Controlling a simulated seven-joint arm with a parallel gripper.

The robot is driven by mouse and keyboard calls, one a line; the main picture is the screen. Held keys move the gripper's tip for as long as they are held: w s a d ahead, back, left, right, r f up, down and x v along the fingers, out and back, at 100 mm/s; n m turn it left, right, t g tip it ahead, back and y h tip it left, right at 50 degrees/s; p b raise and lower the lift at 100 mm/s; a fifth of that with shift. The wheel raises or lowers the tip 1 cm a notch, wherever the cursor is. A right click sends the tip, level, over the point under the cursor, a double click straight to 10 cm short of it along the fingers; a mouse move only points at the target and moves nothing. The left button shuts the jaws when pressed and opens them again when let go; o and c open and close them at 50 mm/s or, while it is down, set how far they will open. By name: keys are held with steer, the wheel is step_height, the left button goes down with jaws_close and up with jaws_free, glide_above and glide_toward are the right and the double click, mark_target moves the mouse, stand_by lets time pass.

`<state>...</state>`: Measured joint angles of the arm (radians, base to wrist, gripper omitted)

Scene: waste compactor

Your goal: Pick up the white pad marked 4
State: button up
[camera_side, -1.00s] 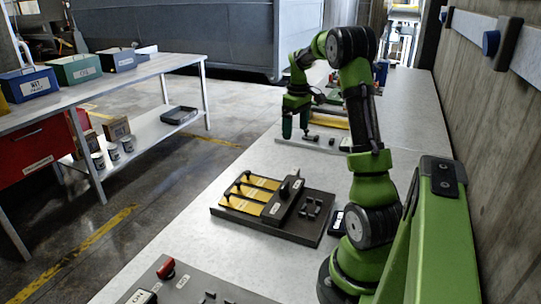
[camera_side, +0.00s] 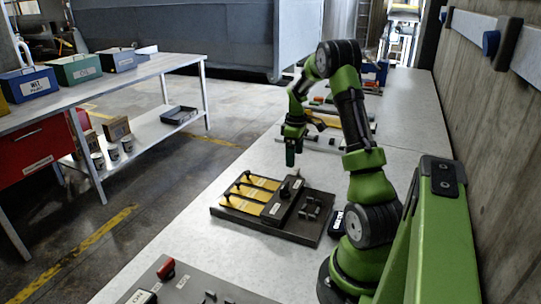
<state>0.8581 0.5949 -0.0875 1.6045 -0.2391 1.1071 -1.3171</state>
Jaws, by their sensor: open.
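I cannot make out a white pad marked 4 in the side view; no digit is readable at this size. My gripper (camera_side: 291,158) is green and black and points down over the table, just beyond the dark board (camera_side: 228,217). It is open, with nothing visible in it. The board carries yellow plates (camera_side: 250,190) with black knobs, a dark block (camera_side: 283,203) with a white label, and small dark pieces to its right. The gripper hangs above and behind this block, apart from it.
A grey panel with a red knob (camera_side: 166,268) and white labels lies at the front. A small dark device (camera_side: 337,222) sits beside my base. Behind the gripper is another board with a yellow bar (camera_side: 325,119). A wall runs along the right. The table's left strip is clear.

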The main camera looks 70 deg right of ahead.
mark_target(295, 170)
steer(key=shift+s+a+f, duration=0.1)
steer(key=shift+f, duration=1.25)
steer(key=shift+s+a+f, duration=0.1)
steer(key=shift+f, duration=1.2)
steer(key=c, duration=1.2)
